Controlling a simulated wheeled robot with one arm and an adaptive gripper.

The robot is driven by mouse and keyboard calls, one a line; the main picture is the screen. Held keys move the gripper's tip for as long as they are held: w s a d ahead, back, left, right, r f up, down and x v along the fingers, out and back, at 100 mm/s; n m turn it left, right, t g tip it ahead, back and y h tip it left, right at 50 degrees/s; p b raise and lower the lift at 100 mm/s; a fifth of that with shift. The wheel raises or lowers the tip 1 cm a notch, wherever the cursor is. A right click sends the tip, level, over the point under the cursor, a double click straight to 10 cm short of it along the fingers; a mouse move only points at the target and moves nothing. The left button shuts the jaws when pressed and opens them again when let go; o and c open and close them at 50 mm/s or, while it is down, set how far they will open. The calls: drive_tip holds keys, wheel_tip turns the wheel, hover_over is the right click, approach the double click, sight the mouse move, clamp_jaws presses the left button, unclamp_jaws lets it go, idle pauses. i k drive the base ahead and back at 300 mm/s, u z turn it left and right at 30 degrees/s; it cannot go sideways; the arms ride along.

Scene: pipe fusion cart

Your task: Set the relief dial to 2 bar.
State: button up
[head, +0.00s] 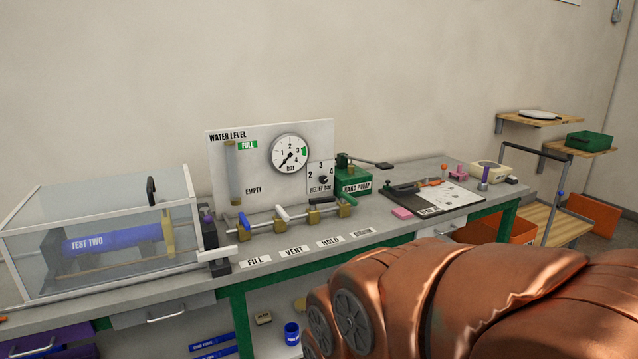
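The relief dial (323,180) is a small black knob on the lower right of the white gauge panel (215,150). The numbers 2, 3 and 4 stand around its top, and "RELIEF bar" is printed below it. The knob is too small to tell which number it points to. The round pressure gauge (290,153) sits up and left of it, its needle towards the lower left. My copper-coloured arm fills the lower right of the head view. My gripper does not show.
The green hand pump (352,186) stands just right of the dial. Valves with handles (290,217) run along the bench in front of the panel. A clear box with a blue pipe (110,241) is at left. A black clipboard-like tray (462,201) lies at right.

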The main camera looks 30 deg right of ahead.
sight(323, 179)
drive_tip(key=u, duration=0.75)
drive_tip(key=i, duration=1.1)
drive_tip(key=z, duration=0.1)
